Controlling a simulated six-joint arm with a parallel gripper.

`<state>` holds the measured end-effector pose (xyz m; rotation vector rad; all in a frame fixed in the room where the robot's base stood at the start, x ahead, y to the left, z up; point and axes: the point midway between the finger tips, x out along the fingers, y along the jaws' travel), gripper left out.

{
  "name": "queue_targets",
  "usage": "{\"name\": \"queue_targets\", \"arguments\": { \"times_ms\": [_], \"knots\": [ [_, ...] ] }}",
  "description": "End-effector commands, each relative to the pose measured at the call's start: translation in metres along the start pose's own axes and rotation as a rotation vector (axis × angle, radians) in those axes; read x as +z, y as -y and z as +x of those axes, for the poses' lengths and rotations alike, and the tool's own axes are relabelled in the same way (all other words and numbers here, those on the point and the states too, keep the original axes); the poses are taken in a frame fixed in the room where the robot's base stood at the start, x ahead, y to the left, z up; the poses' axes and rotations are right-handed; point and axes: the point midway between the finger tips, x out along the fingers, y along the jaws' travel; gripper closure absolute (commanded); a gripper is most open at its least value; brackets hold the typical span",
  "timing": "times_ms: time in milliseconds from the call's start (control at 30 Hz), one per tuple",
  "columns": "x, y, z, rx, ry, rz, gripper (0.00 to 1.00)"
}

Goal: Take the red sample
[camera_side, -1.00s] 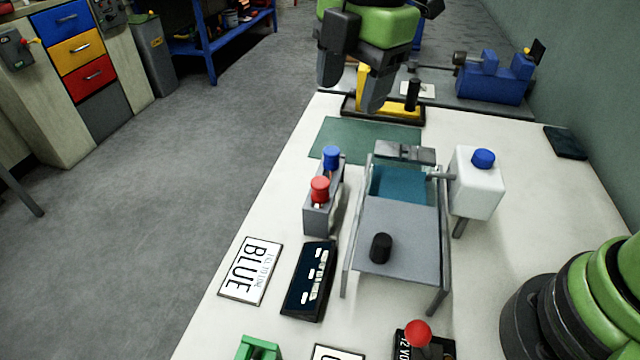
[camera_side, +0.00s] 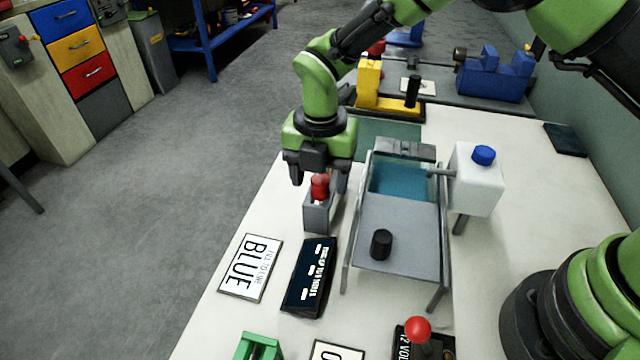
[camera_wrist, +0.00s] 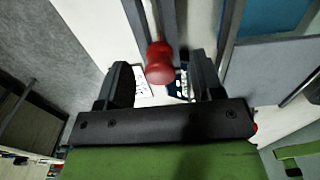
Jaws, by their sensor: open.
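The red sample (camera_side: 320,187) has a red cap and stands upright in the grey holder (camera_side: 318,217) on the white table. My gripper (camera_side: 318,182) is open and points down over the holder, its fingers beside the red cap. In the wrist view the red sample (camera_wrist: 159,64) shows between the two open fingers of my gripper (camera_wrist: 165,80), a little ahead of the black palm. I cannot tell if a finger touches it. The blue sample behind it is hidden by my gripper in the side view.
A glass-sided tank (camera_side: 402,230) with a grey lid stands right of the holder, close to my gripper. A white bottle (camera_side: 478,182) with a blue cap is beyond it. A BLUE sign (camera_side: 250,267) and a dark label block (camera_side: 310,278) lie in front.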

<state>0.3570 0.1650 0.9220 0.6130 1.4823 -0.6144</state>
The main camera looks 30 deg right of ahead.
Motion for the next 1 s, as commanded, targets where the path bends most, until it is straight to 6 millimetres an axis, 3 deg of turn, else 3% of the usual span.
{"name": "queue_targets", "arguments": {
  "times_ms": [100, 367, 600, 867, 1000],
  "knots": [
    [0.000, 0.000, 0.013, 0.000, 0.000, 0.001, 0.39],
    [0.000, -0.001, 0.016, 0.003, 0.001, 0.001, 0.39],
    [0.000, -0.001, 0.015, 0.002, 0.001, 0.001, 0.92],
    [0.000, -0.001, 0.015, 0.003, 0.001, 0.001, 0.92],
    [0.000, -0.001, 0.002, 0.005, 0.002, 0.001, 0.92]
  ]
}}
